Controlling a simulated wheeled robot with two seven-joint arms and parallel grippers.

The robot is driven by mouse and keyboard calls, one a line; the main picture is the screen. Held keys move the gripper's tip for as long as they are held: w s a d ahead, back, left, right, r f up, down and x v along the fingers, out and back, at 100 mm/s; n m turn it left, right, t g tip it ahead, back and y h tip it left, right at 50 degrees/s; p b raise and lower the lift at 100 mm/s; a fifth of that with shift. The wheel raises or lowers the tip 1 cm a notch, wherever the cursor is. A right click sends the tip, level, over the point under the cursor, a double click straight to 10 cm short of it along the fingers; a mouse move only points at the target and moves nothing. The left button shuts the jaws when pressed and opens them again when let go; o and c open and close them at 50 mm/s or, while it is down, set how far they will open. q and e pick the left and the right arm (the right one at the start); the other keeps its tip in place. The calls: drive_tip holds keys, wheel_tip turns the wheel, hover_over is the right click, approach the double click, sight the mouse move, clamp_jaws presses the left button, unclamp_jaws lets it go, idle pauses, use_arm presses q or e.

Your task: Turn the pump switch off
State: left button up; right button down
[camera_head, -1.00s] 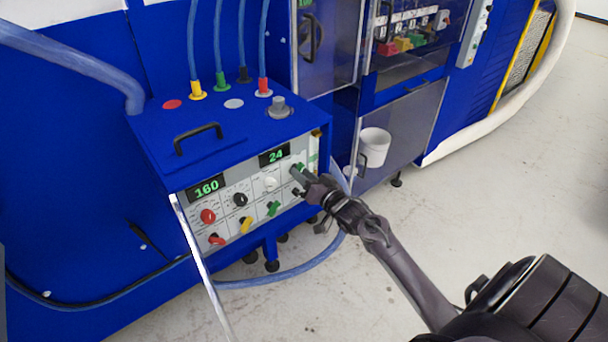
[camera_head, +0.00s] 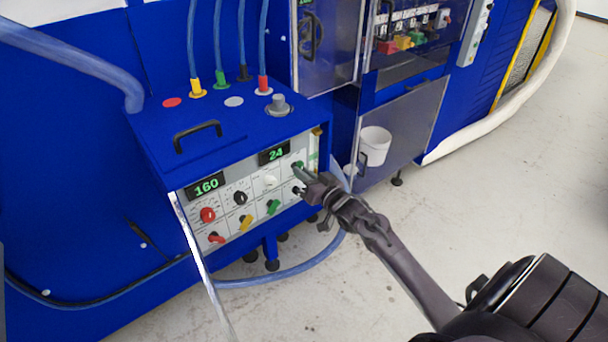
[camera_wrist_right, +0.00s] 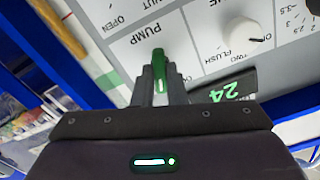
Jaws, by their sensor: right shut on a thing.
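The pump switch (camera_wrist_right: 157,60) is a green knob on the grey control panel (camera_wrist_right: 205,45), beside the printed word PUMP in the right wrist view. In the head view the green switch (camera_head: 298,164) is at the panel's upper right. My right gripper (camera_wrist_right: 160,80) has its two fingers closed around the switch, one on each side. In the head view my right gripper (camera_head: 301,173) reaches the panel from the lower right and partly hides the switch. The switch's setting marks are hard to read. My left gripper is not in view.
Other knobs share the panel: red (camera_head: 208,215), black (camera_head: 240,198), white (camera_head: 270,181), yellow (camera_head: 246,222) and green (camera_head: 273,207). Displays read 160 (camera_head: 206,186) and 24 (camera_head: 273,154). A blue hose (camera_head: 290,277) loops below. The floor at right is clear.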

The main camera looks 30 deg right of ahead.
drive_tip(key=shift+n+b, duration=1.25)
drive_tip(key=shift+n, duration=3.75)
drive_tip(key=c, duration=1.5)
unclamp_jaws()
drive_tip(key=shift+o, duration=0.2)
drive_tip(key=s+b, duration=0.1)
drive_tip(key=s, duration=0.6)
drive_tip(key=shift+s+d+b, duration=0.35)
drive_tip(key=shift+s, duration=0.05)
drive_tip(key=shift+f, duration=0.1)
